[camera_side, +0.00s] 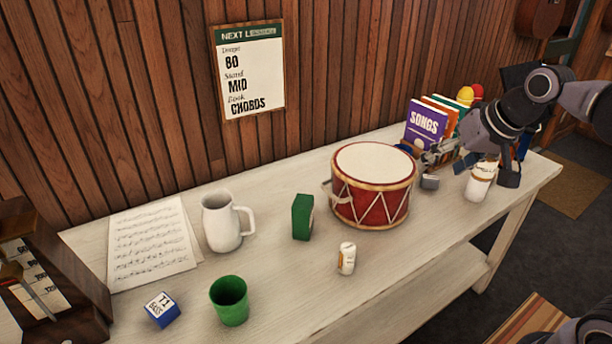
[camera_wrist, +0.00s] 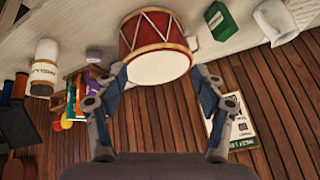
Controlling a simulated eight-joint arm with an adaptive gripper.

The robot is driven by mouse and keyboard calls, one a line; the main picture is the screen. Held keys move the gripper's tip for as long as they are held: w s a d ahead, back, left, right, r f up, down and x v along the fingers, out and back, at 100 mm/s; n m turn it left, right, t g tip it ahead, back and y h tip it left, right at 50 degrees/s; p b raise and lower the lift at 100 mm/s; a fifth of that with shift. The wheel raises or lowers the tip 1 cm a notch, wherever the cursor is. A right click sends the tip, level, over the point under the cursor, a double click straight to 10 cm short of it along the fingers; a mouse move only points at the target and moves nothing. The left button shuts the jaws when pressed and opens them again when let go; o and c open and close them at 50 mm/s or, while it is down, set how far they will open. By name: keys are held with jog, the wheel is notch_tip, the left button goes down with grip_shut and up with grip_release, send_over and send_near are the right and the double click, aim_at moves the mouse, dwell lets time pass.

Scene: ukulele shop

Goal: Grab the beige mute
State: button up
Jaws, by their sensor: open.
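I cannot tell for sure which thing is the beige mute. A cream-white cylinder with a tan band (camera_side: 478,186) stands upright at the right end of the table, partly hidden by a finger. It also shows at the left of the wrist view (camera_wrist: 46,56), outside my fingers. A small off-white cylinder with an orange mark (camera_side: 347,258) stands near the table's front. My gripper (camera_side: 458,163) is open and empty above the right part of the table. In the wrist view my gripper (camera_wrist: 160,78) has its fingers wide apart, with the drum beyond them.
A red drum (camera_side: 370,206) stands mid-table, with a small grey object (camera_side: 430,182) beside it. Books (camera_side: 425,122) stand behind. A green box (camera_side: 302,217), white mug (camera_side: 222,222), green cup (camera_side: 229,300) and blue cube (camera_side: 162,310) are further left. The front middle has free room.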

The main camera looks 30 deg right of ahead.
jog(key=w+d+r+m+g, duration=0.1)
jog(key=w+d+r+m, duration=0.1)
jog(key=w+d+m, duration=0.4)
jog(key=w+d+r+m, duration=0.1)
jog(key=w+d+m, duration=0.1)
jog(key=d+m, duration=0.5)
jog(key=w+d+r+m+g, duration=0.1)
jog(key=w+d+r+m, duration=0.15)
jog(key=d, duration=0.65)
jog(key=d+f+m, duration=0.3)
jog(key=d+m, duration=0.2)
jog(key=d, duration=0.4)
jog(key=d+f+m, duration=0.2)
jog(key=d+m, duration=0.4)
jog(key=d, duration=0.4)
jog(key=s+d+f+m, duration=0.4)
jog(key=d+f+m, duration=0.15)
jog(key=d, duration=0.45)
jog(key=f, duration=0.5)
jog(key=w+f, duration=0.1)
jog(key=f, duration=0.4)
jog(key=w+f, duration=0.1)
jog(key=f, duration=0.5)
jog(key=shift+a, duration=0.35)
jog(key=shift+a+x, duration=0.1)
jog(key=shift+x, duration=1.25)
jog(key=shift+a+x, duration=0.15)
jog(key=shift+x, duration=1.2)
jog(key=shift+s, duration=0.1)
jog(key=c, duration=0.9)
